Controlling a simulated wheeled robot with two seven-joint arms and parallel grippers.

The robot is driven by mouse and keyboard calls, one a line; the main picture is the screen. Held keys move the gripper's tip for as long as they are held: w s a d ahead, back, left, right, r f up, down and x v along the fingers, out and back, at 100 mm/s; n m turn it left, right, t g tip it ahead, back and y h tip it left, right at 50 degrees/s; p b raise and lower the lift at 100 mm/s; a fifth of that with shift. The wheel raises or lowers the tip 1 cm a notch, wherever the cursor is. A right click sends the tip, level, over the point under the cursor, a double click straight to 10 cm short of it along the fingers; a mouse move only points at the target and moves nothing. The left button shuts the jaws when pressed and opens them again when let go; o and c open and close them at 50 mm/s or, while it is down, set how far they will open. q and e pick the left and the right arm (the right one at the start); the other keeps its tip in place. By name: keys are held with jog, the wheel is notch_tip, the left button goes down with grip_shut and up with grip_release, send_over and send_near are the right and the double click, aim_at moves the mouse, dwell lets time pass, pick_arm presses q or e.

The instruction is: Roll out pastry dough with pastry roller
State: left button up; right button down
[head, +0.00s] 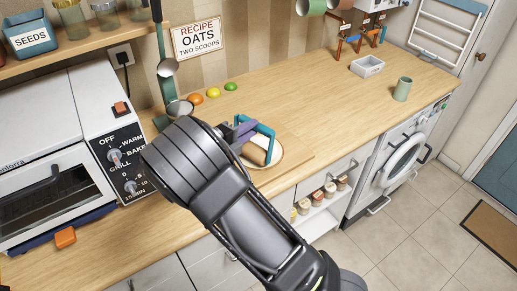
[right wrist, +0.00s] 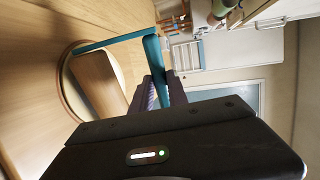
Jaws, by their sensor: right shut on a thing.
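The pastry roller has a teal frame handle (head: 265,131) and a pale wooden cylinder (head: 256,153). It is over a flat, round, pale disc with a darker rim, which looks like the dough (head: 277,158), on the counter. My right gripper (head: 242,131) has purple fingers shut on the teal handle; the right wrist view shows the handle (right wrist: 152,55) between them and the cylinder (right wrist: 97,84) over the disc. I cannot tell whether the cylinder touches the disc. My forearm and the roller hide part of it. My left gripper is not in view.
An oven (head: 50,195) with knobs stands to the left. Several small fruits (head: 213,92) lie behind the roller. A green cup (head: 402,88) and a white tray (head: 367,67) stand farther right. The counter between is clear.

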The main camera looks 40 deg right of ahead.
jog(key=shift+v, duration=0.9)
jog(key=shift+f, duration=0.15)
notch_tip(320, 180, up, 7)
dwell(0.9)
